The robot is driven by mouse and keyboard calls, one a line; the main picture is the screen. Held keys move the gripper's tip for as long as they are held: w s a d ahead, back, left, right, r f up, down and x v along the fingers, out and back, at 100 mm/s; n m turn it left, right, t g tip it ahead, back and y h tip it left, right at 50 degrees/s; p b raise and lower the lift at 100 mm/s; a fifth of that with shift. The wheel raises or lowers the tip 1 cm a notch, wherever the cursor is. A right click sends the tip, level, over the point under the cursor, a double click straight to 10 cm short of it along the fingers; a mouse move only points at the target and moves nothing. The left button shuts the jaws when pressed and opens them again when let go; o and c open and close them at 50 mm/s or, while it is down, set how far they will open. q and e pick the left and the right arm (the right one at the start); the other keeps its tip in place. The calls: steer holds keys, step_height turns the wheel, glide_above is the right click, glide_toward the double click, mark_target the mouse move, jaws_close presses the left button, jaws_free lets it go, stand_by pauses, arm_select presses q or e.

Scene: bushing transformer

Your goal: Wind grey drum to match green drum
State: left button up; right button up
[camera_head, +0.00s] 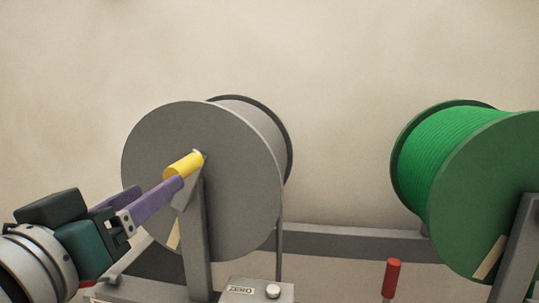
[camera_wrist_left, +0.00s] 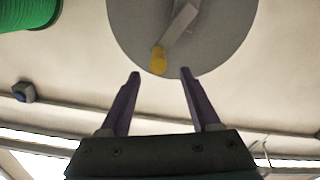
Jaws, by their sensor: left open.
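The grey drum (camera_head: 238,185) stands left of centre in the head view, with a light-coloured winding behind its front flange. A yellow crank handle (camera_head: 184,165) sticks out from the upper middle of that flange. The green drum (camera_head: 480,190), wound with green line, stands at the right. My left gripper (camera_head: 158,188) is open, its purple fingers pointing at the yellow handle. In the left wrist view, the handle (camera_wrist_left: 159,62) shows just beyond the gap between the fingertips (camera_wrist_left: 160,74); contact cannot be told. My right gripper is not in view.
A grey box (camera_head: 255,292) labelled ZERO, with a round knob (camera_head: 273,291), sits below the grey drum. A red-handled lever (camera_head: 392,275) stands between the drums. A grey beam (camera_head: 350,242) runs behind, joining the stands. The wall behind is bare.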

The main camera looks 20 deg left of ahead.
mark_target(186, 167)
arm_select(q)
steer(key=shift+w+a+r+m, duration=0.15)
steer(key=shift+w+m, duration=0.25)
steer(key=shift+m, duration=0.6)
steer(key=p+x, duration=0.2)
steer(key=x, duration=0.5)
steer(key=shift+w, duration=0.35)
steer(key=shift+w+a+p, duration=0.1)
steer(key=shift+w+p, duration=0.2)
steer(key=shift+w, duration=0.35)
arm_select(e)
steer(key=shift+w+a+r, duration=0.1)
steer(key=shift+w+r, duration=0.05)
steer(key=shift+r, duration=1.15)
arm_select(q)
jaws_close()
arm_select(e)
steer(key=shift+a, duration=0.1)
